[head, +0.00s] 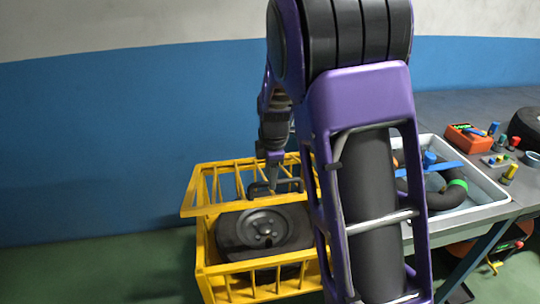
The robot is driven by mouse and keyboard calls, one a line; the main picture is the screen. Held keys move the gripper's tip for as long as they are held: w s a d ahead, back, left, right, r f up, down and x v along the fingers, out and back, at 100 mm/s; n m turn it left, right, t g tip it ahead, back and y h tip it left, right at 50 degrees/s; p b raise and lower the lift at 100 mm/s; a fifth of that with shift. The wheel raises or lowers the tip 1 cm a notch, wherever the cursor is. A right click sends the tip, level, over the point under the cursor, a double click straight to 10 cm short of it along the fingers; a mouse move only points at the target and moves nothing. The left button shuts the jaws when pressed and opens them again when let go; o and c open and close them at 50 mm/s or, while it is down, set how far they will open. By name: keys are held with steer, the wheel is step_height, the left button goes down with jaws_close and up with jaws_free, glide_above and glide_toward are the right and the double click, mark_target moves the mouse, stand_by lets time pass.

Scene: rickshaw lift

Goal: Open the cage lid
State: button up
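A yellow barred cage (204,262) stands low in the middle of the head view. A dark wheel (262,232) lies inside it and shows through the open front part of the top. The yellow barred lid (190,212) is over the back part of the cage and looks raised at an angle, its left end sticking out past the cage wall. A dark handle (290,184) is on the lid. My gripper (272,184) points down at the handle; whether its fingers are closed on it is too small to tell. My arm hides the cage's right side.
A grey table (440,110) at the right carries a white tray (490,205) with a dark ring-shaped part, an orange box (470,140), small coloured pieces and a black tyre (527,125). A blue and white wall is behind. Green floor left of the cage is clear.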

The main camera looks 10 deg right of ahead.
steer(key=w+r, duration=0.2)
steer(key=r, duration=0.7)
steer(key=w+r, duration=0.2)
steer(key=r, duration=0.8)
steer(key=shift+w+r+p, duration=0.15)
steer(key=shift+r+p, duration=0.05)
steer(key=shift+p, duration=0.1)
stand_by(0.8)
stand_by(0.4)
